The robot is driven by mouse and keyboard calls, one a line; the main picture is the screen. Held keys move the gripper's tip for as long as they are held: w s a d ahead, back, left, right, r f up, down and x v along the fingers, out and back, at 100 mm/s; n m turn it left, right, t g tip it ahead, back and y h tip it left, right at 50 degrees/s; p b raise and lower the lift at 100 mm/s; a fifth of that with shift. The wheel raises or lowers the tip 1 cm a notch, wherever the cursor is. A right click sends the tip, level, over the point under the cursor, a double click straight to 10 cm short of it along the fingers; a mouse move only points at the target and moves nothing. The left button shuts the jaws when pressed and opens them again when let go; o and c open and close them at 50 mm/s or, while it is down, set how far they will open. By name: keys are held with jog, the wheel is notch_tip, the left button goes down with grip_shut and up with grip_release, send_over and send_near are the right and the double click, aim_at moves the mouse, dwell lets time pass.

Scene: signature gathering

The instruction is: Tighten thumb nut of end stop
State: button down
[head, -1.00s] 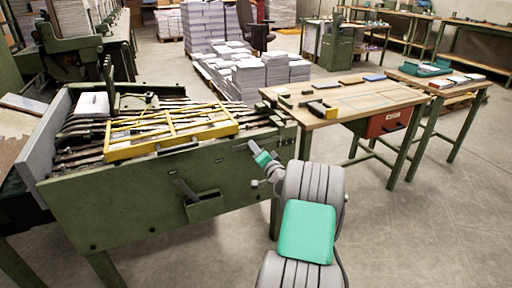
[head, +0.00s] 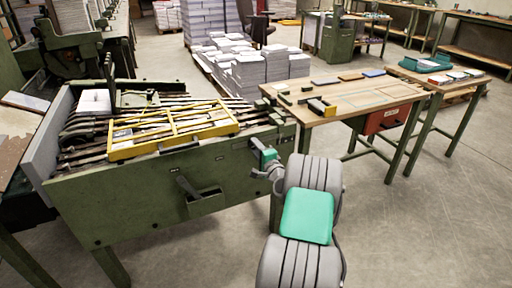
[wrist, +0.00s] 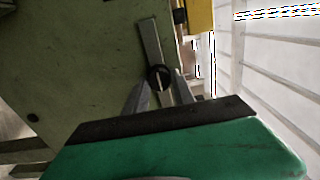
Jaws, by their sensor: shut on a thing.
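The thumb nut (wrist: 158,75) is a small dark round knob on a pale metal strip, the end stop (wrist: 151,42), against a green panel in the wrist view. My gripper (wrist: 160,83) has one grey finger on each side of the nut and is shut on it. The fingers partly cover the nut's lower edge and the strip beyond. In the head view my gripper (head: 254,146) is at the right end of the machine's green front panel (head: 130,205). The nut is too small to make out there.
A yellow frame (head: 175,130) lies on the machine's slatted top, left of my gripper. A black handle (head: 187,187) sticks out of the front panel. A wooden workbench (head: 345,97) with tools stands to the right. The floor (head: 420,225) at front right is clear.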

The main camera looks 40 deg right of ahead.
dwell(0.3)
jog(key=c, duration=1.1)
grip_release()
jog(key=shift+o, duration=0.2)
jog(key=shift+s, duration=0.1)
jog(key=v, duration=0.7)
jog(key=shift+s+p, duration=0.35)
jog(key=shift+p, duration=0.05)
jog(key=shift+a, duration=0.15)
